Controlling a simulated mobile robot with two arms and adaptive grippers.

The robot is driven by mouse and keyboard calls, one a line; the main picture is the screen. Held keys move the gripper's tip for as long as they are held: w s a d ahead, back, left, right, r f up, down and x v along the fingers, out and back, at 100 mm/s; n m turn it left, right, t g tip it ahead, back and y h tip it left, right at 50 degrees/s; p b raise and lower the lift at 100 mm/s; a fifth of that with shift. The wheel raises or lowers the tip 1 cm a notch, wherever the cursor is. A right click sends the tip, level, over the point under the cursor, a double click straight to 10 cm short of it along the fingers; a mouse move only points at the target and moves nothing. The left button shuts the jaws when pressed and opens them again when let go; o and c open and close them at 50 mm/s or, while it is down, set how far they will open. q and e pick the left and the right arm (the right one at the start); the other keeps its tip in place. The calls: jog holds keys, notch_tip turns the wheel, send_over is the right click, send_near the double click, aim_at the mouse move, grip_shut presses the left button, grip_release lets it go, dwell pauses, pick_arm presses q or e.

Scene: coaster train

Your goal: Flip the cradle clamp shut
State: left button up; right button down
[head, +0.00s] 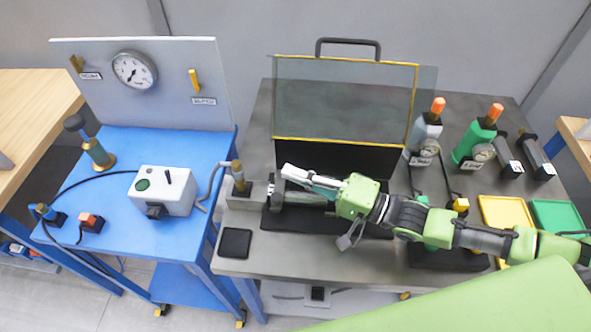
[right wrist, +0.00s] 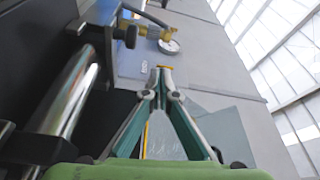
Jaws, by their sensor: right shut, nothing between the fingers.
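The cradle (head: 278,192) sits on the dark mat on the grey bench, with a metal cylinder (head: 304,199) lying in it. The cylinder also shows, shiny, at the left of the right wrist view (right wrist: 68,100). A dark clamp part (right wrist: 95,38) stands near the cylinder's end; I cannot tell whether it is open or shut. My right gripper (head: 288,173) points left, above and just behind the cylinder. Its fingers meet at the tips (right wrist: 160,80) with nothing between them. My arm hides part of the cylinder's right side. My left gripper is not in view.
A grey block with a brass-topped valve (head: 238,182) stands left of the cradle. A clear yellow-edged guard (head: 345,98) stands open behind. Two bottles (head: 475,142) stand at right. A blue cart (head: 150,240) holds a white box (head: 163,190). A black pad (head: 235,243) lies at front left.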

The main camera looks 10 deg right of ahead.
notch_tip(320, 180, up, 7)
dwell(0.3)
dwell(0.5)
